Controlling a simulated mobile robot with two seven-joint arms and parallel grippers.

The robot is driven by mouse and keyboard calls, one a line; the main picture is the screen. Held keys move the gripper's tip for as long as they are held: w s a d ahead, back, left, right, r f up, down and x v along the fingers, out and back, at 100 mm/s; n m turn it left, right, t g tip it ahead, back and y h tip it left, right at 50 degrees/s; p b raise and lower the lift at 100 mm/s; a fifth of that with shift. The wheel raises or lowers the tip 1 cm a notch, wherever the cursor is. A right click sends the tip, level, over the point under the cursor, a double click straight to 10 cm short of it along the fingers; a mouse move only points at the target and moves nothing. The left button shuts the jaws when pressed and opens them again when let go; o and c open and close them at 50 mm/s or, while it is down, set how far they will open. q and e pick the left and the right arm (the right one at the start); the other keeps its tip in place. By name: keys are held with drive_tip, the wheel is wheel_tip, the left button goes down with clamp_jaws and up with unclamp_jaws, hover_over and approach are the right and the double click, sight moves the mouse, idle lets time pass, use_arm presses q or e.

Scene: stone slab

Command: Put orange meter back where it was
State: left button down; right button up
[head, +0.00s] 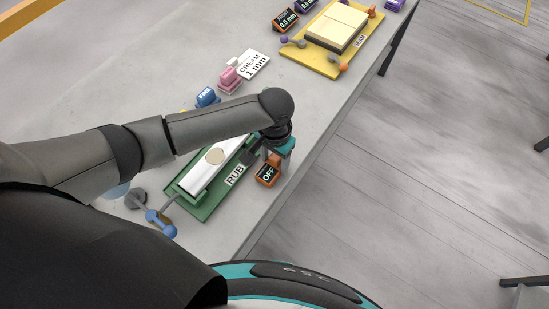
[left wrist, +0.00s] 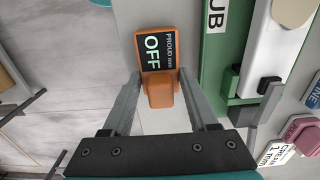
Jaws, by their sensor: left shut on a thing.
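The orange meter (head: 267,176), its dark screen reading OFF, is at the slab's front edge, just right of the green tray (head: 205,211) labelled RUB. My left gripper (head: 276,152) is above the meter, pointing down. In the left wrist view the meter (left wrist: 158,48) sits between my two fingers (left wrist: 160,88), which are shut on its narrow rear part. I cannot tell whether its underside touches the slab. A second orange-framed meter (head: 285,20) reading 0.0 stands at the far end. My right gripper is not in view.
The green tray holds a white bar (head: 213,165) with a round pale piece. Blue (head: 207,97) and pink (head: 229,80) blocks and a CREAM 1 mm card (head: 253,64) lie behind. A yellow tray (head: 323,62) stands farther off. The slab between the trays is clear near its front edge.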

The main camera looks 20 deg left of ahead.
sight(275, 158)
use_arm(q)
drive_tip(key=shift+c, duration=0.9)
unclamp_jaws()
drive_tip(key=shift+f, duration=0.15)
wheel_tip(275, 158, up, 12)
drive_tip(key=p, duration=0.2)
drive_tip(key=shift+r, duration=0.2)
